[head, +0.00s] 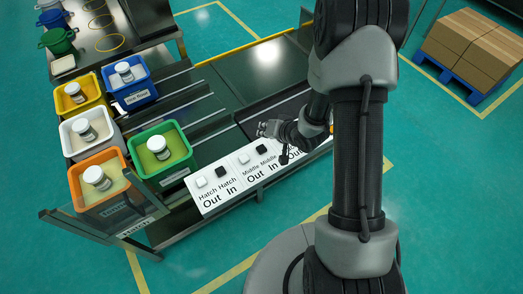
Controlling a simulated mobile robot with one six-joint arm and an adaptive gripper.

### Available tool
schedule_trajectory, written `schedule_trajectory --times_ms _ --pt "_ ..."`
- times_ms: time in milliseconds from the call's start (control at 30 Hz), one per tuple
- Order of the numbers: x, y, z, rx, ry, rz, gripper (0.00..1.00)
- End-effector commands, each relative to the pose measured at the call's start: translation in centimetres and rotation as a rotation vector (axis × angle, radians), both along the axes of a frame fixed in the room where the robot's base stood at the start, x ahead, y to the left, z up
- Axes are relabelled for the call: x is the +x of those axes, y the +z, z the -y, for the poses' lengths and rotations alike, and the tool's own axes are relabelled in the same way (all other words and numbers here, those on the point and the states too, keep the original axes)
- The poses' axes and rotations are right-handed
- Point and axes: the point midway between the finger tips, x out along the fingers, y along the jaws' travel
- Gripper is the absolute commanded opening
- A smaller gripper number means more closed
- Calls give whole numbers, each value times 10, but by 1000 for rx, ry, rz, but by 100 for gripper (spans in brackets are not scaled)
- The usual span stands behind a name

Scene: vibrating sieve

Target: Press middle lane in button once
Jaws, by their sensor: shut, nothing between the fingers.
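The middle lane in button is a small black button (262,149) above the label "Middle In" on the white button panel (212,208). The white "Middle Out" button (243,160) is just to its left. My wrist and arm hide most of the panel's right part.
Left of Middle are the white Hatch Out button (201,182) and black Hatch In button (222,171). Beyond the panel are bins with jars: green (181,171), orange (82,204), white (67,148), yellow (62,103), blue (110,97). Boxes on a pallet (470,88) stand far right.

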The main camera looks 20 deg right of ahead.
Motion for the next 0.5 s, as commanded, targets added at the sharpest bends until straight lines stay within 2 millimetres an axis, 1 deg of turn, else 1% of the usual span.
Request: schedule_trajectory --times_ms 33,200,333,500 --pt "0 -14 0 0 0 0 0" --pt "0 -39 0 1 -1 0 0" --pt "0 -53 0 0 -1 -1 0" --pt "0 -59 0 0 -2 0 0"
